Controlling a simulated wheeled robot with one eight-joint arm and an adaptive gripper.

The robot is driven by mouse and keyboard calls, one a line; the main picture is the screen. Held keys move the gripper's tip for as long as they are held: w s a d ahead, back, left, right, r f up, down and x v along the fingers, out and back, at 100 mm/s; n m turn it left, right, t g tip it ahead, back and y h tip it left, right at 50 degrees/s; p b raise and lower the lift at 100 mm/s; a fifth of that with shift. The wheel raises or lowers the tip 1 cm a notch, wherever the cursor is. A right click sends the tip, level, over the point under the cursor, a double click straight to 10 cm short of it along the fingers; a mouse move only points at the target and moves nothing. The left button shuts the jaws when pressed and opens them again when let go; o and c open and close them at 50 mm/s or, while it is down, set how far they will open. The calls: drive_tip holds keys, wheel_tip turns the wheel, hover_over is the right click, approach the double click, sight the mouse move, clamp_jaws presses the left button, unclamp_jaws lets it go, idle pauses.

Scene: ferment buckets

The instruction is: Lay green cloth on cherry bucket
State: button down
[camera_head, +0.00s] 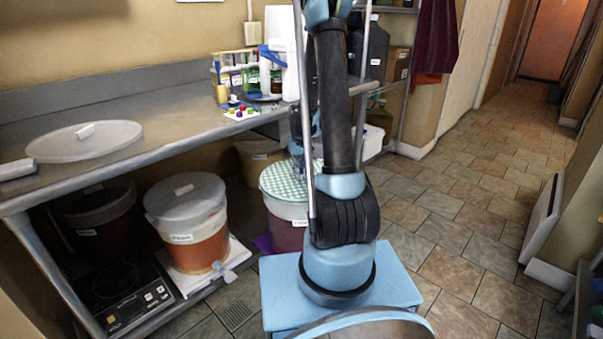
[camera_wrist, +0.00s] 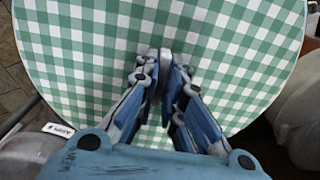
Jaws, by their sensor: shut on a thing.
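The green-and-white checked cloth (camera_head: 283,180) is round and lies flat over the top of a bucket with dark red contents (camera_head: 284,232), seemingly the cherry bucket. The bucket's label is too small to read, and my arm hides its right side. In the wrist view the cloth (camera_wrist: 75,50) fills most of the picture as a smooth disc. My gripper (camera_wrist: 160,58) points at the middle of the cloth, its fingertips together and pinching there. In the head view my arm mostly hides the gripper.
A steel counter (camera_head: 190,108) runs along the left wall, with a white lid (camera_head: 85,141) on it. Below stand an orange-red bucket (camera_head: 190,222) with a spigot, a darker bucket (camera_head: 95,215) and a hot plate (camera_head: 124,292). Tiled floor (camera_head: 460,210) is open to the right.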

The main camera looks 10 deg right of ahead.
drive_tip(key=shift+f, duration=0.8)
idle(2.0)
drive_tip(key=c, duration=1.1)
unclamp_jaws()
drive_tip(key=shift+o, duration=0.2)
drive_tip(key=shift+r, duration=0.1)
drive_tip(key=shift+r, duration=3.4)
